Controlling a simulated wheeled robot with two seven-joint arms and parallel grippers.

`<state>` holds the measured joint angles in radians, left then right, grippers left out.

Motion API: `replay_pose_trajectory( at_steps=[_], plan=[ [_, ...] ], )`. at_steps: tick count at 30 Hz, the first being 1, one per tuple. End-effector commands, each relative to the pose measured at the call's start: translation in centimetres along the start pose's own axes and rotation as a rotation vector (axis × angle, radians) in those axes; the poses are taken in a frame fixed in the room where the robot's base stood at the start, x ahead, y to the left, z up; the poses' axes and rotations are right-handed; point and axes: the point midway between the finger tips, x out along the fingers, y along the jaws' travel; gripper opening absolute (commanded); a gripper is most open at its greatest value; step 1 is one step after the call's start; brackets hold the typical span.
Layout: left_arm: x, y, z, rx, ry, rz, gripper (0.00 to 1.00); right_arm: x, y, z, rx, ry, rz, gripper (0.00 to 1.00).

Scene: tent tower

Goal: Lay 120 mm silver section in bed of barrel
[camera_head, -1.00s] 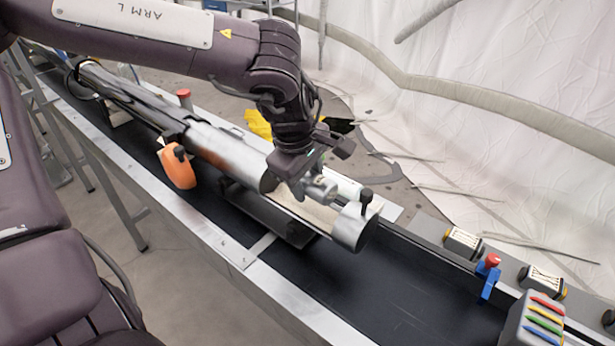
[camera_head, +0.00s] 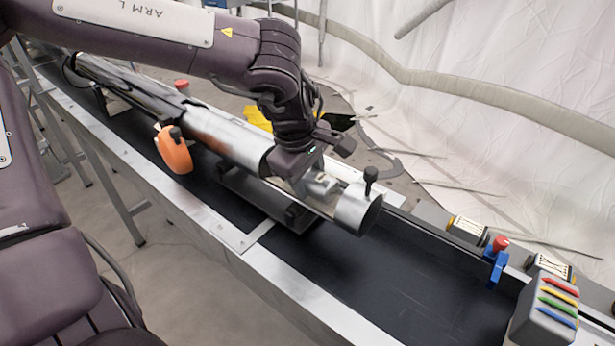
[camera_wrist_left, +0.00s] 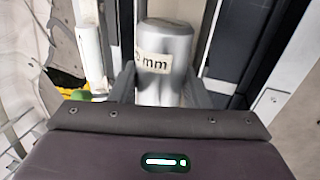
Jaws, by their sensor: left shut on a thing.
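The barrel (camera_head: 228,138) is a long silver tube lying along the black belt, with an open bed near its front end and a silver end ring (camera_head: 355,210) with a black knob. My left gripper (camera_head: 318,187) points down at the open bed, shut on the silver section (camera_head: 322,181). The section is low at the bed, largely hidden by the gripper; whether it touches the bed cannot be told. In the left wrist view the silver section (camera_wrist_left: 168,40) sits between both fingers, its pale label reading "0 mm", the rest cut off. My right gripper is not in view.
An orange object (camera_head: 174,152) with a black knob hangs at the barrel's near side. A blue clamp (camera_head: 496,264) with a red knob and a grey box of coloured pens (camera_head: 548,318) stand at right. The belt (camera_head: 415,280) between barrel and box is clear.

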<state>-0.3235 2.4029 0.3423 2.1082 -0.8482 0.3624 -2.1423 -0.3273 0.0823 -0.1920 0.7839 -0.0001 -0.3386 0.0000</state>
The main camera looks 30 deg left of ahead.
Motion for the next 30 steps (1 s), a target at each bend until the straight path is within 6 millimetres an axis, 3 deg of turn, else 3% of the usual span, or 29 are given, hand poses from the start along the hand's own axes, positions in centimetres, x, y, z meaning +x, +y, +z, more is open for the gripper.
replay_pose_trajectory(
  at_steps=[1, 19, 20, 25, 30],
  plan=[
    [0.91, -1.0, -0.02, 0.0, -0.002, -0.027, 0.05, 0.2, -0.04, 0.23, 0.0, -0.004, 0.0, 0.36],
    [1.12, -1.2, -0.05, -0.002, -0.002, -0.033, 0.05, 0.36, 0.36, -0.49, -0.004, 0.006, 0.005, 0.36],
    [1.11, -1.2, -0.04, -0.002, -0.003, -0.033, 0.45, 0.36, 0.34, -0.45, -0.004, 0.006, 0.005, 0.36],
    [1.11, -1.23, -0.04, -0.002, -0.003, -0.034, 0.68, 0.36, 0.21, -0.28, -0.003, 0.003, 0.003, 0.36],
    [1.12, -1.27, -0.06, -0.002, -0.002, -0.036, 0.68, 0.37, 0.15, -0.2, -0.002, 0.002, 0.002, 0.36]
  ],
)
